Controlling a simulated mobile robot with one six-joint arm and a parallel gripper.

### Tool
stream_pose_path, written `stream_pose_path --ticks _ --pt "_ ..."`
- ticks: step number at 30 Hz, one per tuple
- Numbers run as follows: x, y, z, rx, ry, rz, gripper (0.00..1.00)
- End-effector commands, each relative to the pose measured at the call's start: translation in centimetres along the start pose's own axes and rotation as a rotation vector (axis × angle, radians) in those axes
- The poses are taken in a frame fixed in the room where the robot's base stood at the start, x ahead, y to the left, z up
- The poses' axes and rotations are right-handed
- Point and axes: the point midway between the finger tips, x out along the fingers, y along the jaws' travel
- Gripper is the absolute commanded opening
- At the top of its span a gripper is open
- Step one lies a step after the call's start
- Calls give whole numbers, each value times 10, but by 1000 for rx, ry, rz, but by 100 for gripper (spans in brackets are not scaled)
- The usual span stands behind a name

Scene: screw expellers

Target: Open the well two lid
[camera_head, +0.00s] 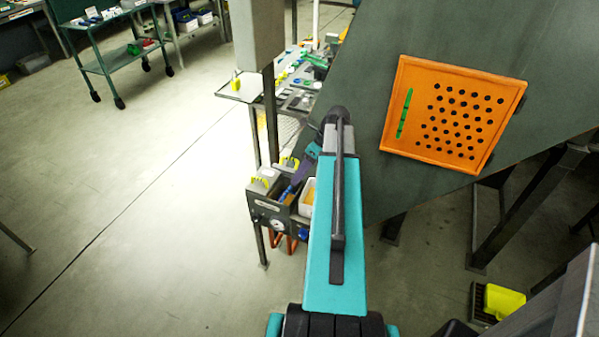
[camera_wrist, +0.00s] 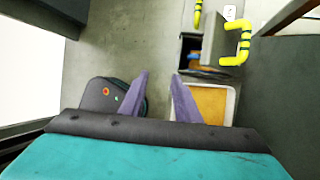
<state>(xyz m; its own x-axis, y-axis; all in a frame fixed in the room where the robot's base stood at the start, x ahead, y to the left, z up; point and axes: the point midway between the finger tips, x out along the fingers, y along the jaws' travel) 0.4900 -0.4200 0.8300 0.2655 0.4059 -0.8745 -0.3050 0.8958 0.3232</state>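A dark grey box (camera_head: 270,207) with yellow-handled lids stands low, left of my arm in the head view. One yellow handle (camera_head: 266,174) is on its left part and another (camera_head: 289,162) is farther back. In the wrist view, a lid with a yellow handle (camera_wrist: 237,44) is at upper right, near a white tag (camera_wrist: 230,12) whose mark may be a 2. A second yellow handle (camera_wrist: 198,14) is left of it. An open compartment (camera_wrist: 190,50) shows blue and orange items. My gripper (camera_wrist: 160,75) is open, with nothing between its purple fingers, apart from both handles.
A white bin (camera_wrist: 229,92) with orange contents sits below the box in the wrist view. An orange perforated panel (camera_head: 450,112) is on the sloping dark green machine to the right. A cluttered table (camera_head: 300,85) is behind.

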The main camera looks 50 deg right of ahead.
Motion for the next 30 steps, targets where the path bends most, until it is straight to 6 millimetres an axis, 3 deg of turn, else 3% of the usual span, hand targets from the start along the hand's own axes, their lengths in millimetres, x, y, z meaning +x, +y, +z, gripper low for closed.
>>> stream_pose_path --ticks 15,20,26,30 --pt "0 7 -5 0 0 -1 29" --pt "4 9 -4 -12 4 3 2" --pt "36 22 0 -120 40 25 0" --pt "80 43 2 -277 90 59 0"
